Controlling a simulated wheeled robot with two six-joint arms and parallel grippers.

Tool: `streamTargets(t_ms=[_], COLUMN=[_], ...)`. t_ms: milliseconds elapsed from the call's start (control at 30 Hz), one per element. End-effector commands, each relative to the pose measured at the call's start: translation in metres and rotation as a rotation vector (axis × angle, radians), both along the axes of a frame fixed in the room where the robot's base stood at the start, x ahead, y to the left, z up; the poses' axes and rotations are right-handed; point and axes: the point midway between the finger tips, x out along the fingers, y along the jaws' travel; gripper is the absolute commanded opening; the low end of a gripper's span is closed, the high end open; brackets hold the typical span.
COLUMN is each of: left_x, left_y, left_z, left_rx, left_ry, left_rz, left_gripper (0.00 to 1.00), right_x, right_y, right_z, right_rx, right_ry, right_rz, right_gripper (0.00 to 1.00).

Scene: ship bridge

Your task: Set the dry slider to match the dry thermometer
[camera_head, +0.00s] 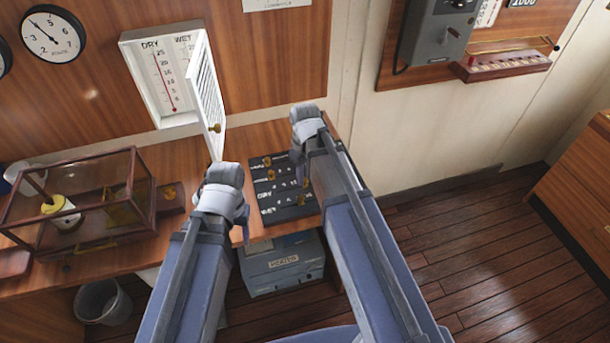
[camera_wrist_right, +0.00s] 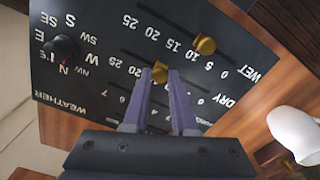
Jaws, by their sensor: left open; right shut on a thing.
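The dry thermometer (camera_head: 164,82) stands under the DRY label in a white wall box. Its red column reaches the upper part of the scale; the exact reading is too small to tell. The black slider board (camera_head: 268,214) lies on the desk. In the right wrist view the dry slider's brass knob (camera_wrist_right: 160,72) sits mid-track, between the fingertips of my right gripper (camera_wrist_right: 167,76), which is shut on it. The fingers hide nearby numbers. In the head view my right gripper (camera_head: 303,170) is over the board. My left gripper (camera_head: 240,225) is open and empty at its left edge.
The wet slider knob (camera_wrist_right: 205,45) is close beside the dry one. A weather dial (camera_wrist_right: 62,48) is on the same board. The box's white louvred door (camera_head: 206,95) hangs open above the desk. A glass-cased instrument (camera_head: 80,200) stands left of my left arm.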

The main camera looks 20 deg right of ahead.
Motion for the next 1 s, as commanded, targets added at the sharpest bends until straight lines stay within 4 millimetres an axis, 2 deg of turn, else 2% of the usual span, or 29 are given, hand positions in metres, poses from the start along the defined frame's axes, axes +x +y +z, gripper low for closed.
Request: streamTargets(t_ms=[433,700,800,1000], left_x=[0.0,0.0,0.0,0.0], left_y=[0.0,0.0,0.0,0.0], left_z=[0.0,0.0,0.0,0.0], left_rx=[0.0,0.0,0.0,0.0], left_ry=[0.0,0.0,0.0,0.0], left_rz=[0.0,0.0,0.0,0.0], left_gripper=[0.58,0.58,0.58,0.58], right_x=[0.0,0.002,0.002,0.002], right_y=[-0.002,-0.052,-0.062,-0.066], right_z=[0.0,0.0,0.0,0.0], right_rx=[0.0,-0.001,0.0,-0.003], right_ry=[0.0,0.0,0.0,0.0], right_rz=[-0.001,-0.006,-0.004,-0.001], right_gripper=[0.0,0.0,0.0,0.0])
